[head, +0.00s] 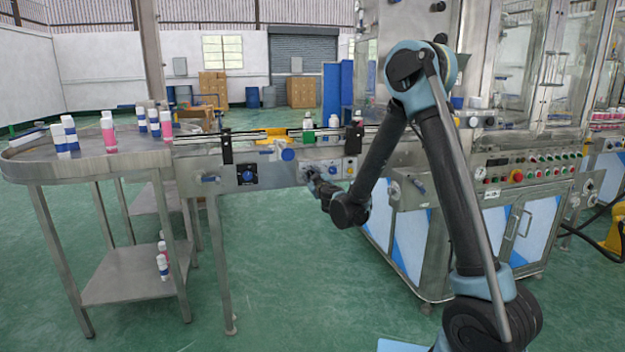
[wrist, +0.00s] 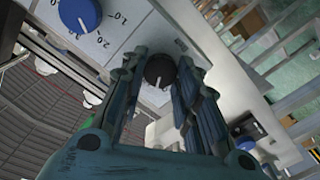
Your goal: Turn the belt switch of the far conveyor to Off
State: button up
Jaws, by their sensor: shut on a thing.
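The belt switch, a round black knob (wrist: 160,70) with a white pointer line, sits on a light metal panel in the wrist view. My gripper (wrist: 158,76) has its two fingers on either side of the knob, shut on it. The pointer runs toward the lower part of the wrist view; no Off mark is readable. In the head view my gripper (head: 312,178) is at the front panel of the conveyor (head: 275,178), and the knob is hidden behind it.
A blue dial with a number scale (wrist: 80,14) is close to the knob. Another blue knob (head: 248,176) is on the conveyor front to the left. A round table (head: 85,166) with bottles stands at left; a crimping machine (head: 520,165) stands at right.

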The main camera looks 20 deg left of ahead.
jog(key=shift+s+a+n, duration=0.1)
jog(key=shift+s+n, duration=0.05)
jog(key=shift+n, duration=1.75)
jog(key=shift+f, duration=0.1)
jog(key=o, duration=1.1)
jog(key=shift+c, duration=0.2)
jog(key=v, duration=1.2)
